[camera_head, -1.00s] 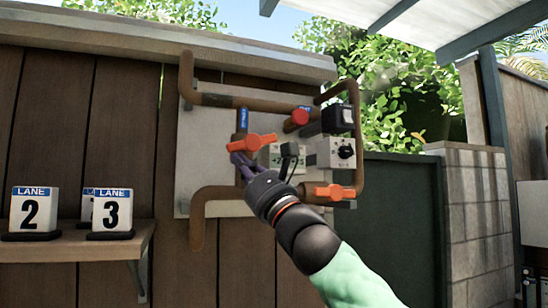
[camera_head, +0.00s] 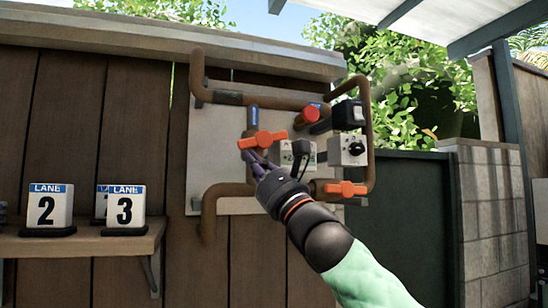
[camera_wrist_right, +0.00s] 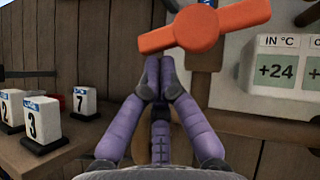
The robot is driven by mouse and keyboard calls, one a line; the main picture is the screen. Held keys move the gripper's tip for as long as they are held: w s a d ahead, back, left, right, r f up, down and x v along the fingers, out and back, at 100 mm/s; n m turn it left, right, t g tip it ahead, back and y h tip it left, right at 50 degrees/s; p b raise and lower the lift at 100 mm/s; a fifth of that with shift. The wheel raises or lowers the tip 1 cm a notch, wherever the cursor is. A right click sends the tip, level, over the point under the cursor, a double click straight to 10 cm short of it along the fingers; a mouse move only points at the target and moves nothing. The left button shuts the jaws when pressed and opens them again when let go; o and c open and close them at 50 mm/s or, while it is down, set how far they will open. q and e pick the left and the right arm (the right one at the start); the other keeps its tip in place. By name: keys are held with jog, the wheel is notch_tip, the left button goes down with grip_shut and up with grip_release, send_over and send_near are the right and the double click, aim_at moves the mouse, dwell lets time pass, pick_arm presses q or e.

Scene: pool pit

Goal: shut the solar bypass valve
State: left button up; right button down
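Two orange valve handles show on the pipework. The upper one (camera_head: 263,139) lies crosswise on a short vertical pipe with a blue label. The lower one (camera_head: 346,188) lies along a horizontal pipe at the lower right. The label is too small to read, so I cannot tell which is the solar bypass valve. My right gripper (camera_head: 248,155) is just below the upper handle. In the right wrist view its purple fingertips (camera_wrist_right: 158,72) are together and empty, close under the orange handle (camera_wrist_right: 205,27).
A red knob (camera_head: 312,112), a black switch box (camera_head: 348,115), a grey dial box (camera_head: 347,150) and a temperature display (camera_wrist_right: 287,70) crowd the backing board. A wooden shelf (camera_head: 85,243) with lane signs stands at the left. A dark green panel (camera_head: 415,220) is at the right.

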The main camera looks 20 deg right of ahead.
jog(key=s+d+f+b, duration=0.3)
jog(key=s+f+b, duration=0.4)
jog(key=f+b, duration=0.2)
jog(key=shift+f, duration=0.75)
jog(key=shift+d, duration=0.1)
